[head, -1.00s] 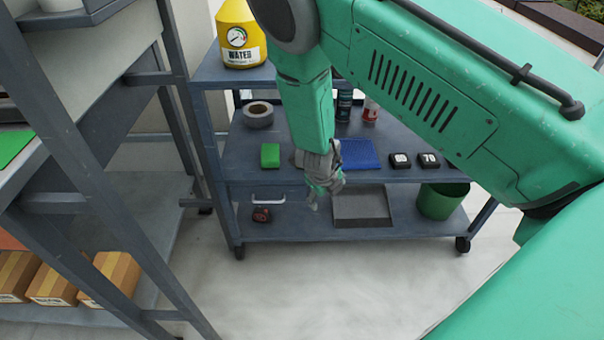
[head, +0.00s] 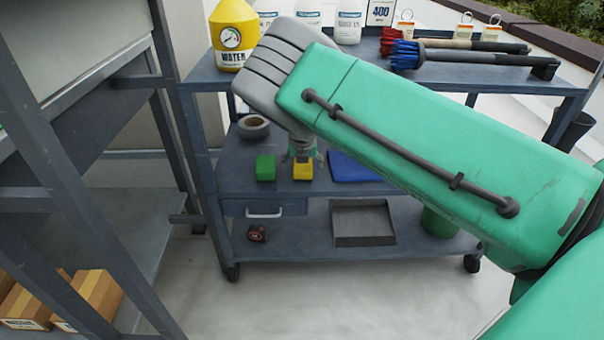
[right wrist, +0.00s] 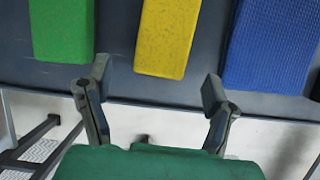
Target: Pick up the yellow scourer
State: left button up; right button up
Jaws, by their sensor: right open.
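The yellow scourer (head: 303,171) lies on the middle shelf of the cart, between a green block and a blue pad. In the right wrist view the yellow scourer (right wrist: 167,38) lies ahead of the fingers, centred between them, its near end at the shelf edge. My right gripper (right wrist: 156,85) is open and empty, its two fingers apart. In the head view my right gripper (head: 303,158) is at the scourer's far side, partly hidden by my arm. The fingers do not visibly touch the scourer. My left gripper is not in view.
The green block (head: 265,168) is close on the left and the blue pad (head: 352,168) on the right. A grey tape roll (head: 254,127) sits behind. The lower shelf holds a tray (head: 362,221) and a tape measure (head: 257,234). A yellow water jug (head: 234,35) stands on top.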

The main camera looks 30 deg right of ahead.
aim_at(303, 167)
jog(key=shift+w+d, duration=0.4)
jog(key=shift+d, duration=0.1)
jog(key=b+x, duration=0.3)
jog(key=x, duration=0.2)
jog(key=shift+w+a, duration=0.15)
jog(key=shift+a, duration=0.05)
jog(key=shift+d, duration=0.1)
jog(key=shift+d, duration=0.1)
jog(key=shift+c, duration=1.3)
jog(key=c, duration=0.9)
